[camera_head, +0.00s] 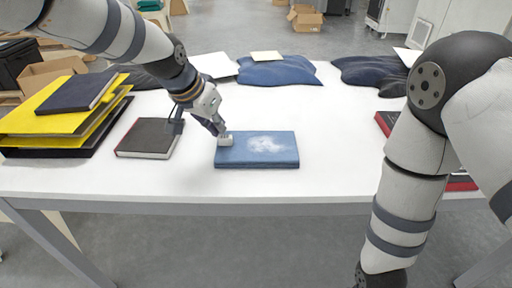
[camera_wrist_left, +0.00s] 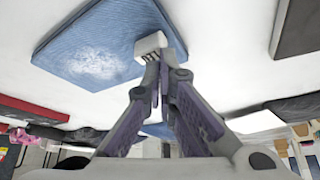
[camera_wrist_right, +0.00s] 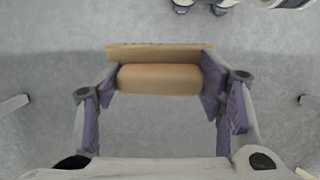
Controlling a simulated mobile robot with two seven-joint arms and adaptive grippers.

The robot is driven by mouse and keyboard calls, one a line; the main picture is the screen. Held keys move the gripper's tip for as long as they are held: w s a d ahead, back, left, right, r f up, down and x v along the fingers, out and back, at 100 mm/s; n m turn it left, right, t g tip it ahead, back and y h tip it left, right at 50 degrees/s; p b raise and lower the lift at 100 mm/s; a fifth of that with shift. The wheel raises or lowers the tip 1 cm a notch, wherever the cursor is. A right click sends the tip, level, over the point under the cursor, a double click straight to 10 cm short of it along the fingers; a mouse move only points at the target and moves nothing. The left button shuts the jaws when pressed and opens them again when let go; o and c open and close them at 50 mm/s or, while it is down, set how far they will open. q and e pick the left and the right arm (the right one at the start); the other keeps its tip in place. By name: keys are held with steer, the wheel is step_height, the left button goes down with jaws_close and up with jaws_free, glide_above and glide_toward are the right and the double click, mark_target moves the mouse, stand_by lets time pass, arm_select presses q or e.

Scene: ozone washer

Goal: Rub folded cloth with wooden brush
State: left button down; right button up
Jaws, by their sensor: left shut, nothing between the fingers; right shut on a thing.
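A blue folded cloth (camera_head: 250,157) lies flat on the white table, with a pale whitish patch on its top; it also shows in the left wrist view (camera_wrist_left: 120,25). A small white block (camera_wrist_left: 150,43) sits at the cloth's corner, right at the tips of my left gripper (camera_head: 222,133). That gripper's fingers are shut together beside or against the block, not around it. My right gripper (camera_wrist_right: 160,78) is shut on a brown wooden brush (camera_wrist_right: 160,80), held across its fingers over the grey floor. The brush does not show in the head view.
A dark book (camera_head: 146,137) lies left of the cloth, beyond it a stack of yellow and black folders (camera_head: 50,120). Blue and dark cloths (camera_head: 278,72) lie along the table's (camera_head: 330,150) far side. My right arm hangs before the table's front edge.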

arm_select(q)
steer(key=shift+f, duration=0.3)
arm_select(e)
steer(key=shift+f, duration=0.1)
